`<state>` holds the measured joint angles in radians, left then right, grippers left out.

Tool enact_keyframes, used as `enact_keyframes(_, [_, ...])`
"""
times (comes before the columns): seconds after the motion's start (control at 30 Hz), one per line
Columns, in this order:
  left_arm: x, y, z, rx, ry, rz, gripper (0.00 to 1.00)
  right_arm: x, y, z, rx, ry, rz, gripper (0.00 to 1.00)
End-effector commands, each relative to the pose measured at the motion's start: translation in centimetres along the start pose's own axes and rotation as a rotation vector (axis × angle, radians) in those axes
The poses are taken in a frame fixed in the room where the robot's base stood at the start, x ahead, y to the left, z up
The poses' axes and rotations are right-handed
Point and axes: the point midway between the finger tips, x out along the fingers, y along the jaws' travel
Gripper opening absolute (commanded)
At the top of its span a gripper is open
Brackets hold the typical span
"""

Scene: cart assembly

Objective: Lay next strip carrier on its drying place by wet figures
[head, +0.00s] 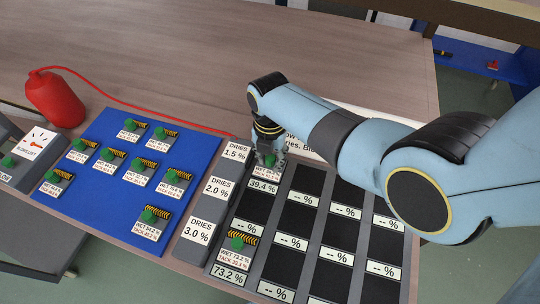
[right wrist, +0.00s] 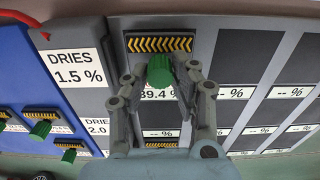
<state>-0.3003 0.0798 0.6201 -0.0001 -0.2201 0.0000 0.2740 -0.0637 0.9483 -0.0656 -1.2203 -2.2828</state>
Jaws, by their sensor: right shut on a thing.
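My right gripper (head: 268,160) is shut on the green knob of a strip carrier (right wrist: 160,44) with a yellow-black hatched strip. That carrier is at the top place of the rack's first column, beside the "DRIES 1.5 %" block (head: 235,152); the display (head: 264,186) below it reads 39.4 %. The gripper partly hides its label. Another carrier (head: 238,256), labelled wet 73.2, lies at the bottom of that column, where the display reads 73.2 %. The middle place between them (head: 254,206) is empty and shows "-- %". Several carriers stand on the blue mat (head: 120,190). My left gripper is out of view.
The rack's other columns (head: 300,190) look empty with "-- %" displays; my right arm covers part of them. Blocks marked 2.0 % (head: 216,188) and 3.0 % (head: 197,230) separate mat and rack. A red bottle (head: 55,100) with a hose stands left.

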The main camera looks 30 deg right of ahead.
Motion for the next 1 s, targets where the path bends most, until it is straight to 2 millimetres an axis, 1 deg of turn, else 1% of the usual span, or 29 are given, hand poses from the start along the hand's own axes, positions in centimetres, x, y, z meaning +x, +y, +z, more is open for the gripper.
enact_keyframes(0.17, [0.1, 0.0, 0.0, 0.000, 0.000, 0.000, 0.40, 0.2, 0.0, 0.0, 0.000, -0.001, 0.001, 0.00])
enact_keyframes(0.2, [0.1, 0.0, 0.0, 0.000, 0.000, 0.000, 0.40, 0.2, 0.0, 0.0, 0.000, -0.001, 0.001, 0.31])
enact_keyframes(0.37, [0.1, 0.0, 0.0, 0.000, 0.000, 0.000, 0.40, 0.2, 0.0, 0.0, 0.000, 0.000, 0.000, 0.51])
enact_keyframes(0.63, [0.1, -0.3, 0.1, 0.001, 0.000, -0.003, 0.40, 0.2, 0.0, 0.0, 0.000, 0.000, 0.000, 0.53])
enact_keyframes(0.77, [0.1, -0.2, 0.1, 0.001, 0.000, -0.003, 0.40, -0.5, 0.1, 0.0, 0.000, -0.001, 0.001, 0.53])
enact_keyframes(0.87, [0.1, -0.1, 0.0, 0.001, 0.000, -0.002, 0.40, -1.8, 0.1, 0.1, 0.000, -0.002, 0.003, 0.53])
enact_keyframes(1.0, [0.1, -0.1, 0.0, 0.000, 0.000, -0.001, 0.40, -4.5, 0.1, 0.1, 0.000, -0.003, 0.004, 0.53])
